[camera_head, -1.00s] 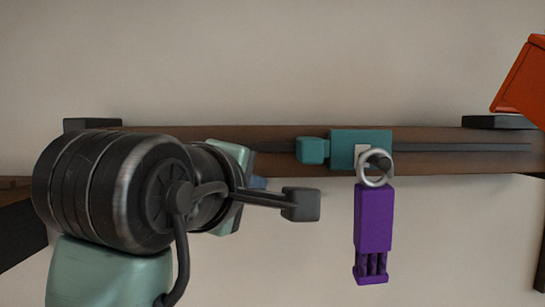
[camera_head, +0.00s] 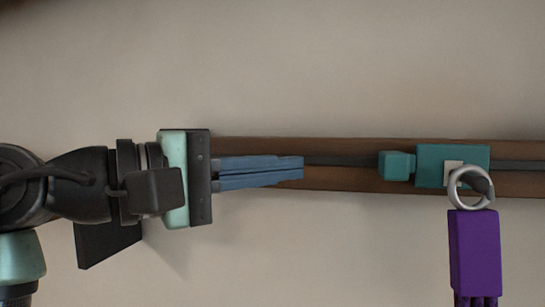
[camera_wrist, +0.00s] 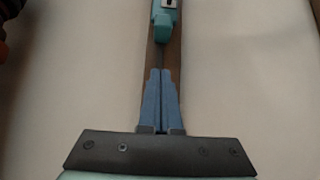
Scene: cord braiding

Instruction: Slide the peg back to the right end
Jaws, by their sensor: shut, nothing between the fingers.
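The peg, a teal block (camera_head: 434,158) with a small teal knob (camera_head: 397,165) on its left side, sits on the dark slot of the brown wooden rail (camera_head: 345,184). A pale square and a dark hook show on its front. My gripper (camera_head: 302,168) points right along the rail, its blue fingers closed together and empty. Its tips are left of the knob with a clear gap. In the wrist view the shut fingers (camera_wrist: 160,70) line up with the rail, and the knob (camera_wrist: 163,33) lies straight ahead. The rail's right end is out of view.
A silver ring (camera_head: 453,190) hangs on the hook, with a purple tag or cord bundle (camera_head: 474,250) below it. The dark slot right of the peg looks clear as far as it shows. The wall behind is plain beige.

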